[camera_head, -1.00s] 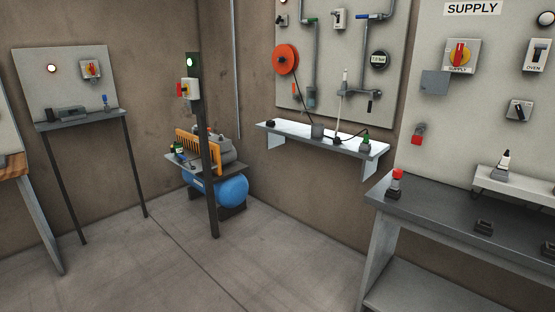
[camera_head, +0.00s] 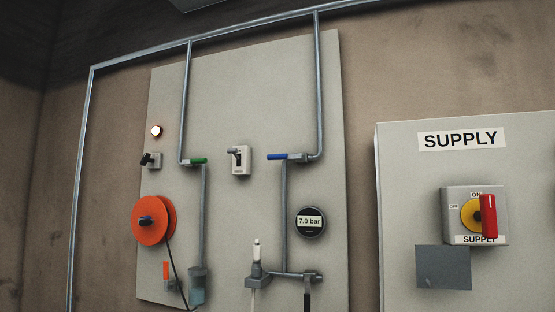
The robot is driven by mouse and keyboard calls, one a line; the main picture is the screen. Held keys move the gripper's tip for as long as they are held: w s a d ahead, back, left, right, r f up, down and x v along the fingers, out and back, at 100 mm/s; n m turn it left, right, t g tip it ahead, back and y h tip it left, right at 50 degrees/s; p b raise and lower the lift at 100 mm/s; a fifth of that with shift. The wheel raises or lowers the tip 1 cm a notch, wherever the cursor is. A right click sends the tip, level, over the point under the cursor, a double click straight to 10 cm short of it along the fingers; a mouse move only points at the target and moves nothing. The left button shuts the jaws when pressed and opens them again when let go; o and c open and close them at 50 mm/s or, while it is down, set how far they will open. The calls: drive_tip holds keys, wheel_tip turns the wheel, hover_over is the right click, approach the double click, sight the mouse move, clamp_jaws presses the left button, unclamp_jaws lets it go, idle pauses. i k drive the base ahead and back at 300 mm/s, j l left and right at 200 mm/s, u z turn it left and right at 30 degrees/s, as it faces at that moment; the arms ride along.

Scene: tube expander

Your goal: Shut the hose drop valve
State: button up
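Two pipe drops run down a grey wall panel (camera_head: 255,110), each with a lever valve. The left drop has a valve with a green handle (camera_head: 198,161). The right drop has a valve with a blue handle (camera_head: 277,156). Both handles lie roughly horizontal, along the short sideways jog of their pipes. No label tells which is the hose drop valve. An orange reel (camera_head: 153,220) with a black hose or cable hangs at the panel's left. A dark hose-like part (camera_head: 307,296) hangs below the right drop, cut off by the frame. My gripper is not in view.
A round gauge (camera_head: 310,221) reads 7.0 bar. A white switch (camera_head: 240,160) sits between the drops. A lit lamp (camera_head: 156,131) is at the panel's left. At the right, a SUPPLY board (camera_head: 400,180) carries a red-handled rotary switch (camera_head: 488,216).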

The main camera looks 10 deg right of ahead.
sight(283, 156)
drive_tip(key=i+j, duration=1)
drive_tip(key=i, duration=0.1)
